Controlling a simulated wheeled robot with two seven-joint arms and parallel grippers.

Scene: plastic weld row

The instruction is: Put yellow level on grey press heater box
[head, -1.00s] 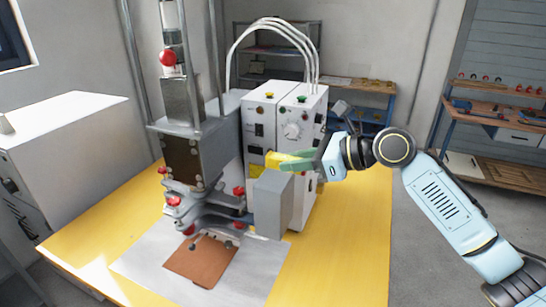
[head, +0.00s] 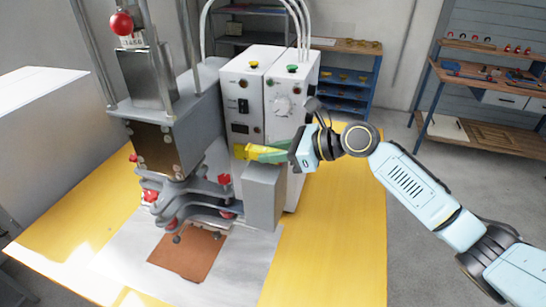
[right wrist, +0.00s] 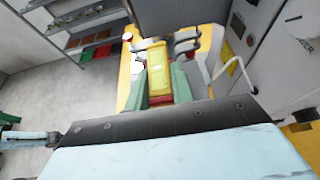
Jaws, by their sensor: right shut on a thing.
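The yellow level (head: 241,151) is held by my right gripper (head: 268,153), whose green fingers are shut around it. It sticks out to the left past the fingertips. In the right wrist view the level (right wrist: 155,62) lies between the two green fingers. The grey box (head: 264,197) on the press stands just below the gripper in the head view, in front of the white control cabinet. The level appears above and slightly left of its top. The height gap cannot be told exactly. My left gripper is not in view.
The press column with a red knob (head: 121,23) stands left of the level. The white control cabinet (head: 284,105) is close behind. Free table is at the right front.

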